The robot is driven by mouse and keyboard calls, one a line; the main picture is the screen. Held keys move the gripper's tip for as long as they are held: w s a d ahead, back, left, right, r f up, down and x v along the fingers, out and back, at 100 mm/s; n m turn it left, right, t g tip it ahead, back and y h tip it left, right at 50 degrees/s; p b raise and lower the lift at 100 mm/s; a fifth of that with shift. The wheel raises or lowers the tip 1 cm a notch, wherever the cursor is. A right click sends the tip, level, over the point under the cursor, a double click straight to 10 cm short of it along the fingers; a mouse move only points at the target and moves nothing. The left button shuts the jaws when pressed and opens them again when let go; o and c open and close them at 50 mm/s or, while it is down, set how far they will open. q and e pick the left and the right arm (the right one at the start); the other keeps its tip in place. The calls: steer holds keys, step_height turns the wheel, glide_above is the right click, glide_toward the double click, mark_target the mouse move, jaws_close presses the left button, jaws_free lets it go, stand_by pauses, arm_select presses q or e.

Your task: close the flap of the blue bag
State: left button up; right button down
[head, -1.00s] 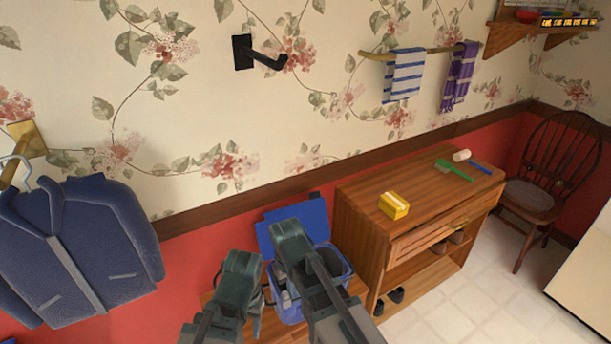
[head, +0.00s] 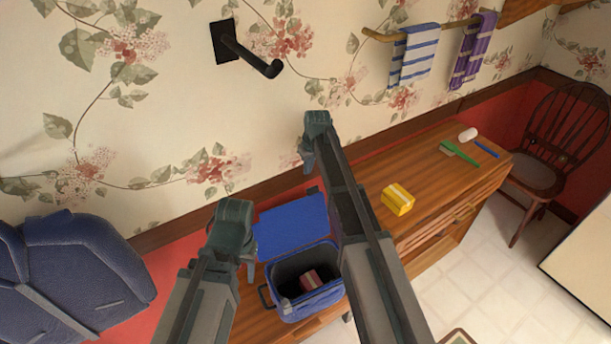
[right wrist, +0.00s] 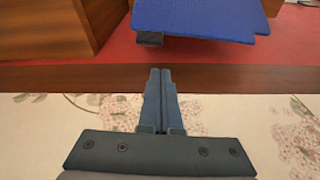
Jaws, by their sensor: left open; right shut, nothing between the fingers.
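The blue bag (head: 302,307) stands open on a low wooden surface by the wall. Its flat blue flap (head: 293,226) is raised at the back, on the wall side, and the dark inside holds a reddish box (head: 311,280). The flap also shows at the top of the right wrist view (right wrist: 205,16). My right gripper (head: 309,160) is shut and empty, above and just behind the flap near the wallpaper; its closed fingers (right wrist: 160,85) are apart from the flap. My left gripper (head: 251,250) is open and empty, just left of the flap and bag.
A wooden cabinet (head: 440,195) stands right of the bag, partly behind my right arm. On it are a yellow box (head: 398,198) and a green brush (head: 460,153). A black hook (head: 245,48) juts from the wall above.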

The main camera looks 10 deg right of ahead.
steer(key=b+x, duration=0.9)
steer(key=x, duration=0.1)
steer(key=shift+s+a, duration=0.1)
